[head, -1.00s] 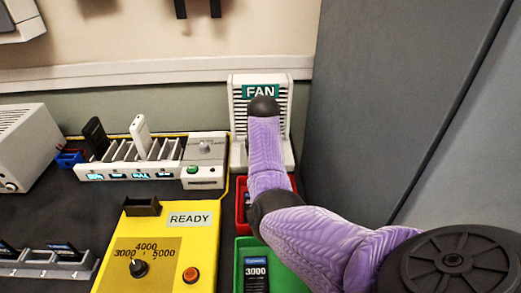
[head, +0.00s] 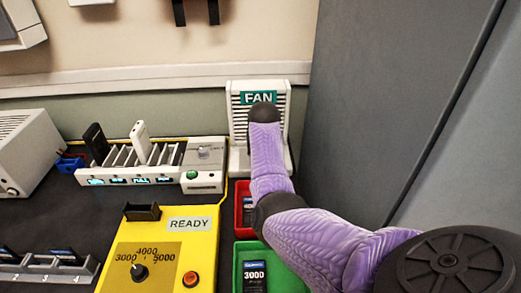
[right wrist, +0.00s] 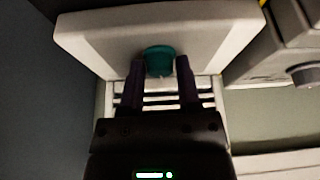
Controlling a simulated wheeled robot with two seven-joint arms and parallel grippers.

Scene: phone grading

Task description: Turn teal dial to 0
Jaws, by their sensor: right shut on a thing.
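The teal dial (right wrist: 159,61) shows in the right wrist view on the white base of the fan unit (right wrist: 100,32). My right gripper (right wrist: 160,75) has a dark finger on each side of the dial and is shut on it. The dial's marks and pointer cannot be read. In the head view the fan unit (head: 236,98) stands at the back with a teal FAN label, and my purple right arm hides the dial and the gripper. My left gripper is not in view.
A charging rack (head: 120,179) with upright devices stands left of the fan. A yellow READY box (head: 205,250) with a black knob is in front. Red (head: 239,215) and green (head: 239,262) trays lie below my arm. A grey panel (head: 390,110) rises close on the right.

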